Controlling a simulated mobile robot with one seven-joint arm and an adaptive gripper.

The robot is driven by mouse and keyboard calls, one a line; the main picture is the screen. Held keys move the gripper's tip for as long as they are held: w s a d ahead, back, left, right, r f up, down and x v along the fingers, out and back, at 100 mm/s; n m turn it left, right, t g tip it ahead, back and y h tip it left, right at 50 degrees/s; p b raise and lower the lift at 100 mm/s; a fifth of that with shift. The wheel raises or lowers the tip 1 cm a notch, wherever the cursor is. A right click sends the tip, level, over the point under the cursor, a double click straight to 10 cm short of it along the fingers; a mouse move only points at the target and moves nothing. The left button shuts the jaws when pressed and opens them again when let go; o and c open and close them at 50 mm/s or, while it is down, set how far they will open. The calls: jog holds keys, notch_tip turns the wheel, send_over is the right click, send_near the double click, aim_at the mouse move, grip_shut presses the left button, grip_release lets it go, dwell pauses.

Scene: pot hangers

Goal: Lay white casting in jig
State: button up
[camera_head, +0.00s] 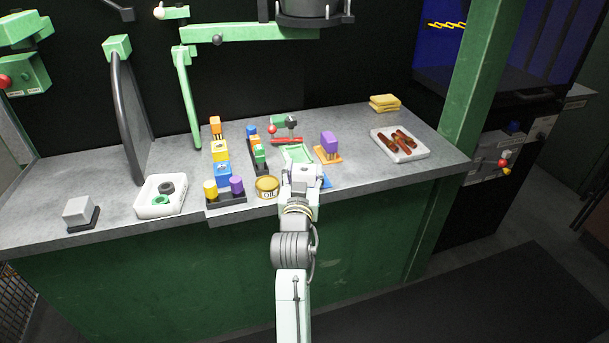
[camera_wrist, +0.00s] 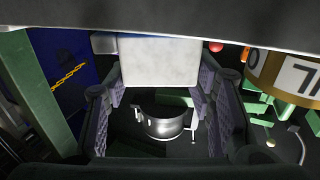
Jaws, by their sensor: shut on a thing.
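The white casting (camera_wrist: 160,62) is a pale block held between the two padded fingers of my gripper (camera_wrist: 158,80) in the wrist view. In the head view my gripper (camera_head: 302,172) is over the front of the bench, and I cannot clearly separate the casting from it there. A green, shallow frame that looks like the jig (camera_head: 297,153) lies just beyond my gripper, with a red bar and a red-knobbed clamp (camera_head: 286,135) behind it. My gripper hides part of the frame's near side.
An oil tin (camera_head: 267,187) stands close left of my gripper. A purple block on an orange base (camera_head: 329,146) is close right. Coloured blocks (camera_head: 221,152) stand left, and a white tray with brown pieces (camera_head: 400,144) lies right. A grey block (camera_head: 79,211) sits far left.

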jog(key=shift+w+f, duration=0.1)
jog(key=shift+f, duration=0.05)
jog(key=shift+r, duration=0.2)
jog(key=shift+f, duration=0.15)
jog(key=o, duration=0.9)
jog(key=shift+f, duration=0.1)
jog(key=o, duration=0.5)
jog(key=shift+c, duration=0.2)
jog(key=s, duration=1.2)
jog(key=shift+a+r, duration=0.2)
jog(key=shift+a, duration=0.25)
